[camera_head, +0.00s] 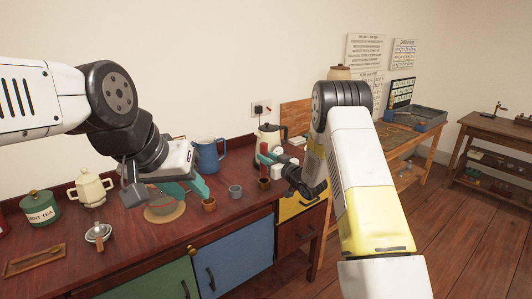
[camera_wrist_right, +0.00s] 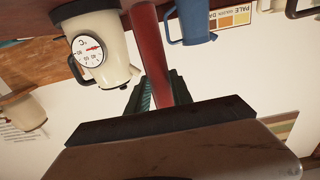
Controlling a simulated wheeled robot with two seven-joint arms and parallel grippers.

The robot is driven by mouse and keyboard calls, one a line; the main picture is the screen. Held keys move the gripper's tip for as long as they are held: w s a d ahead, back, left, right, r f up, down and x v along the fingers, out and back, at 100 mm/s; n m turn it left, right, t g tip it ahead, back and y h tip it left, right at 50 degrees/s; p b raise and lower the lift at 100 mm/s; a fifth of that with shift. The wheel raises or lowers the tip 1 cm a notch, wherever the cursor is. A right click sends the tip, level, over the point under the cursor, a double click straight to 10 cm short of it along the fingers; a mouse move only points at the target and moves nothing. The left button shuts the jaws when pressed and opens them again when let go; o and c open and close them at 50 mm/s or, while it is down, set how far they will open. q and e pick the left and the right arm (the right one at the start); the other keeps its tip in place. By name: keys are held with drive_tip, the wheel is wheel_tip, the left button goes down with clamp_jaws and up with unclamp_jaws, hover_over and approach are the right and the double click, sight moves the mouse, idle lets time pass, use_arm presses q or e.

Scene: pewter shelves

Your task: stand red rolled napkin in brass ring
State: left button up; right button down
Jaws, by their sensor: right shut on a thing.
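The red rolled napkin (camera_head: 263,149) is upright between the fingers of my right gripper (camera_head: 265,162). In the right wrist view the red roll (camera_wrist_right: 151,50) runs up from between the teal fingers. A small brownish ring (camera_head: 264,183) stands on the counter just below this gripper; I cannot tell whether the napkin's lower end touches it. A grey ring (camera_head: 235,191) and a copper-brown ring (camera_head: 209,204) stand to its left. Which one is brass is hard to tell by colour. My left gripper (camera_head: 187,191) looks open and empty, over a round mat.
A blue jug (camera_head: 207,155) and a cream kettle with a dial (camera_wrist_right: 92,47) stand behind the rings. The front counter edge is clear.

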drive_tip(key=shift+f, duration=1.7)
drive_tip(key=c, duration=1.1)
unclamp_jaws()
drive_tip(key=shift+o, duration=0.2)
drive_tip(key=shift+d, duration=0.1)
drive_tip(key=v, duration=0.7)
drive_tip(key=shift+s, duration=0.3)
drive_tip(key=shift+d, duration=0.15)
